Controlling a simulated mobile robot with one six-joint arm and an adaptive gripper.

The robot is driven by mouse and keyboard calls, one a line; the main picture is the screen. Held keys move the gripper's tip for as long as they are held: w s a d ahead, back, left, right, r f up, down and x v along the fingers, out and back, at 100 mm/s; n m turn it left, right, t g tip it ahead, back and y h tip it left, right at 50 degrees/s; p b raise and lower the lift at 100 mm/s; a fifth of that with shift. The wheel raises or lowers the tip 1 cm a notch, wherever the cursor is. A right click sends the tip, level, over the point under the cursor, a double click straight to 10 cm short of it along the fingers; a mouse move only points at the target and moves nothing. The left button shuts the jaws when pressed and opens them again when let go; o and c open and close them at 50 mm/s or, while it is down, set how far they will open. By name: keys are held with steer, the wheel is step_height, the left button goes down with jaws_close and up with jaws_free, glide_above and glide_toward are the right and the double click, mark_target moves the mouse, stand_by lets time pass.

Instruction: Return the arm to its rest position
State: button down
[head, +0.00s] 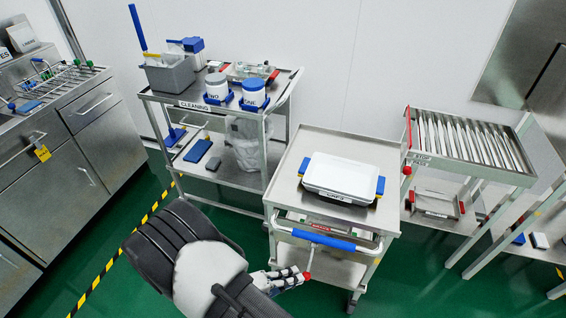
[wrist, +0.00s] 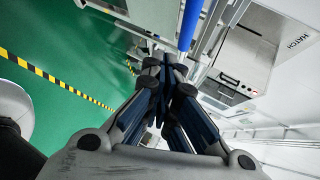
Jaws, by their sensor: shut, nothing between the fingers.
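My gripper (head: 296,278) is low in front of the steel cart (head: 385,222) in the head view, near the cart's blue push handle (head: 316,238). In the wrist view my gripper's dark fingers (wrist: 166,68) come together with nothing between them. A blue bar (wrist: 189,24) shows just beyond the fingertips there. I cannot tell how far the fingertips are from the cart's frame. A small red knob (head: 307,276) appears right beside the fingertips in the head view.
A white tray (head: 341,178) sits on the cart. A cleaning trolley (head: 285,95) stands behind on the left, and a slatted steel rack (head: 527,180) on the right. Steel cabinets (head: 105,150) line the far left. Green floor (head: 110,215) with a yellow-black stripe is clear at left.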

steer(key=s+d+r+m+g+y, duration=0.1)
steer(key=d+r+m+g+y, duration=0.2)
steer(key=r+m, duration=0.8)
steer(key=s+d+r+m+g+y, duration=0.2)
steer(key=d+r+m+g, duration=0.3)
steer(key=r+m, duration=0.55)
steer(key=s+d+r+m+t+y, duration=0.2)
steer(key=s+r+m, duration=0.3)
steer(key=m, duration=0.5)
steer(key=s+d+r+m+t+y, duration=0.1)
steer(key=s+r+m+t+y, duration=0.3)
steer(key=r+m, duration=0.3)
steer(key=m+y, duration=0.1)
steer(key=m, duration=0.3)
steer(key=shift+s+d+r, duration=0.3)
steer(key=shift+s+d, duration=0.05)
steer(key=shift+s, duration=0.05)
